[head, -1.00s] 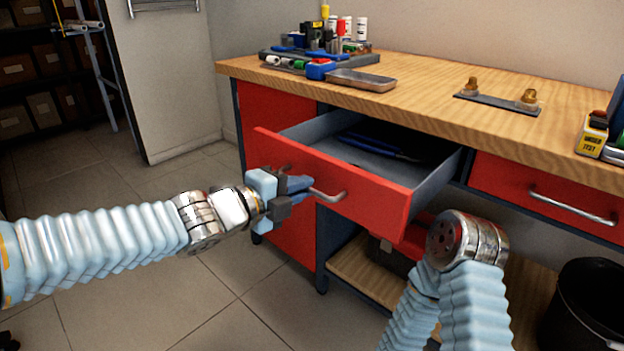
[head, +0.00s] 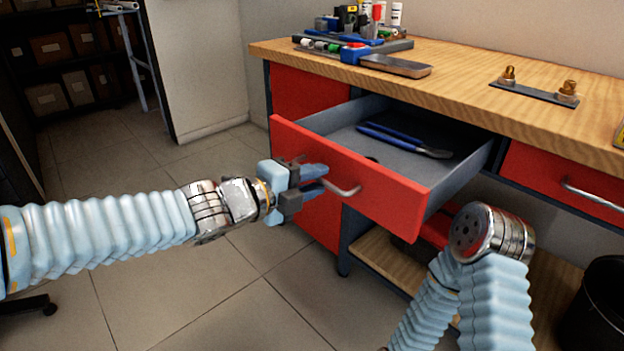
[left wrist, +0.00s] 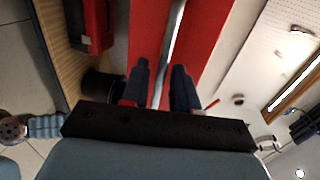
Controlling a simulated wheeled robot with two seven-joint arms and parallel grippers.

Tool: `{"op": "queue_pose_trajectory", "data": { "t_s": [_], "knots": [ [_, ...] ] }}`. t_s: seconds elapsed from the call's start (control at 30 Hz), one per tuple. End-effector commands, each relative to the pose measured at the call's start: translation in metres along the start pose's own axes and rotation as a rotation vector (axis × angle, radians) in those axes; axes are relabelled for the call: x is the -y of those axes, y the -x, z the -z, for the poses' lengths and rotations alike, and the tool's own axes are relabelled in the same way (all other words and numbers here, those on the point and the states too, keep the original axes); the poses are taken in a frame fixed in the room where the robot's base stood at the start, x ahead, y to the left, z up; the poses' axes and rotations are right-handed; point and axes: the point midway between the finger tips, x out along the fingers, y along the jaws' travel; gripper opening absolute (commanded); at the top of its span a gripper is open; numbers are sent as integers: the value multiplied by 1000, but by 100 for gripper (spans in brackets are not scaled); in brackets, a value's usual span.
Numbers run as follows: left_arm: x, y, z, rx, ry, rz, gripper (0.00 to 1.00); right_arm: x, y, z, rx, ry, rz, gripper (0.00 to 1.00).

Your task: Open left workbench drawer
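The red left workbench drawer (head: 385,197) stands pulled well out, its grey inside open to view. A tool with blue handles (head: 400,137) lies in it. My left gripper (head: 318,180) is at the drawer front, by the metal handle (head: 346,191). In the left wrist view the handle bar (left wrist: 174,40) runs between the two dark fingers of my gripper (left wrist: 160,85). The fingers stand apart, with a gap beside the bar. The red drawer front (left wrist: 205,45) lies just beyond them. My right arm is bent at the right; its gripper is out of view.
The wooden benchtop (head: 460,90) holds a tool tray (head: 345,52) and a plate with brass fittings (head: 533,93). A shut red drawer (head: 560,175) is at the right. A black bin (head: 595,310) stands below it. The floor (head: 200,290) before the drawer is clear.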

Motion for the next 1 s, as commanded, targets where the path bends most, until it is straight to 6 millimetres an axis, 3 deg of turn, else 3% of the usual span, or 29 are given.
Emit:
{"op": "queue_pose_trajectory", "data": {
  "t_s": [0.3, 0.43, 0.8, 1.0],
  "knots": [
    [1, 1, 0, 0, 0, 2, 36, 0, 0, 0, 0, 0, 0, 100],
    [3, 11, -1, 2, 0, 3, 36, 2, 4, 0, 1, 1, 1, 100],
    [5, 96, -1, 4, 0, 3, 36, 20, 28, -5, 14, 13, 13, 100],
    [3, 129, 0, 2, -1, 2, 36, 25, 35, -6, 17, 16, 16, 100]
  ]
}}
